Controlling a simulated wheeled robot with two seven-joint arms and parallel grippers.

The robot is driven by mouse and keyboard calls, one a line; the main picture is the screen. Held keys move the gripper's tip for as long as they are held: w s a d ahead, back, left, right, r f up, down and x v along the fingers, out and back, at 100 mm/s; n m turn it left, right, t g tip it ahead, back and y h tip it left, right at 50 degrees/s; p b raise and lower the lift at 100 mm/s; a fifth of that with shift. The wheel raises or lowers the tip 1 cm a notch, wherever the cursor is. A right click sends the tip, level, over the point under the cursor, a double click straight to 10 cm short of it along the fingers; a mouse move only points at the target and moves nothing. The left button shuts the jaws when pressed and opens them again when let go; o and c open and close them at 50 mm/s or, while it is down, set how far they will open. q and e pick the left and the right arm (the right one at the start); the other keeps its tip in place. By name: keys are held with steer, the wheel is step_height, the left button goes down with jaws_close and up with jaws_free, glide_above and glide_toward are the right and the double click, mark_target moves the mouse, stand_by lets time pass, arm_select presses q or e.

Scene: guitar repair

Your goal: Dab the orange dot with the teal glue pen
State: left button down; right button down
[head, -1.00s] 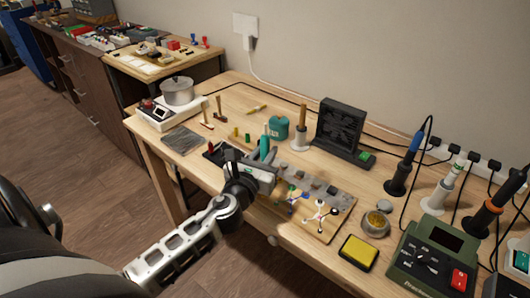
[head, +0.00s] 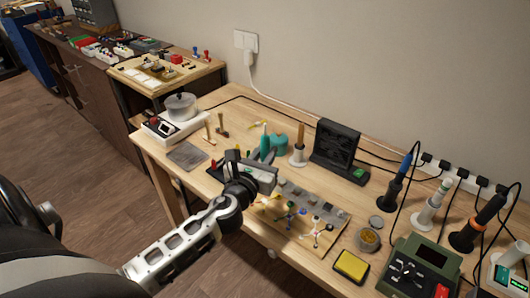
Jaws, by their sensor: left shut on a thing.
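The teal glue pen (head: 264,137) stands about upright at my left gripper (head: 253,161), in the head view. The gripper is shut on it; its fingers hide the pen's lower part. Gripper and pen are over the bench, at the far left end of a wooden board (head: 310,246) that carries grey blocks and small coloured parts. A yellow-orange spot (head: 275,197) shows on the board, but it is too small to tell whether it is the orange dot. My right gripper is out of view.
Behind the pen are a teal holder (head: 280,146) and a wooden-handled tool in a stand (head: 299,143). A black fan unit (head: 337,148) stands further right. A yellow sponge (head: 351,265), a small tin (head: 368,239) and soldering irons crowd the right.

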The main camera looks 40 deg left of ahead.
arm_select(q)
steer(key=shift+a, duration=0.1)
steer(key=a+r, duration=0.2)
steer(key=a, duration=0.6)
stand_by(0.4)
steer(key=shift+d, duration=0.1)
